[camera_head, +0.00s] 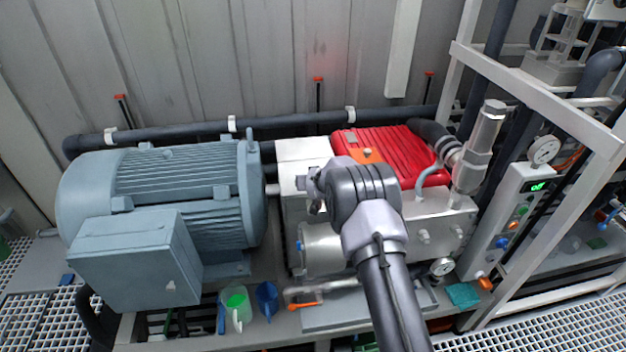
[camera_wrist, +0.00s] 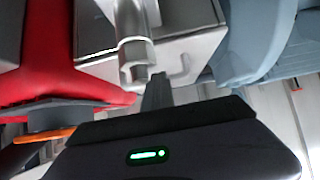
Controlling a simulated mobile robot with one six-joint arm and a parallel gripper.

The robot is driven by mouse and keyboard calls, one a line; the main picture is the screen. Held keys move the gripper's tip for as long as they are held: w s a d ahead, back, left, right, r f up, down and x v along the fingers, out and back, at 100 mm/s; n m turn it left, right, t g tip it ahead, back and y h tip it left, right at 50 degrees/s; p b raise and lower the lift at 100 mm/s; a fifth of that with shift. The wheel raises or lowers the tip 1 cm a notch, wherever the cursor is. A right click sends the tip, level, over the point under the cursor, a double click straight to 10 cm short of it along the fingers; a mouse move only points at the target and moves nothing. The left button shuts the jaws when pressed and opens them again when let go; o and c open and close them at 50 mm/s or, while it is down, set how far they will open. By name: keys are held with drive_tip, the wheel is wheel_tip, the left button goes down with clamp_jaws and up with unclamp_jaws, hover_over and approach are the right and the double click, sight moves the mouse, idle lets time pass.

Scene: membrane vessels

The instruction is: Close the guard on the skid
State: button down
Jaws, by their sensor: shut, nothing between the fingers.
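The skid carries a large grey-blue motor (camera_head: 180,200) on the left and a pump with a red ribbed cover (camera_head: 385,145) on the right. A pale metal box (camera_head: 303,150), which looks like the guard, sits between them; I cannot tell its exact position. In the wrist view a bare metal housing (camera_wrist: 190,35) lies between red and blue-grey parts, with a metal rod (camera_wrist: 135,45) in front. My gripper (camera_head: 315,190) is at the pale box, partly hidden by my wrist. Its dark fingers (camera_wrist: 157,92) are shut and empty, close to the rod's end; contact is unclear.
A green-filled jug (camera_head: 236,305) and a blue funnel (camera_head: 267,298) stand at the skid's front edge. A control box with a green display (camera_head: 520,205) and a white frame (camera_head: 560,105) stand at right. A dark pipe (camera_head: 190,132) runs behind.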

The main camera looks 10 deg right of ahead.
drive_tip(key=p+v, duration=0.4)
drive_tip(key=v, duration=1.3)
drive_tip(key=shift+s+r, duration=0.2)
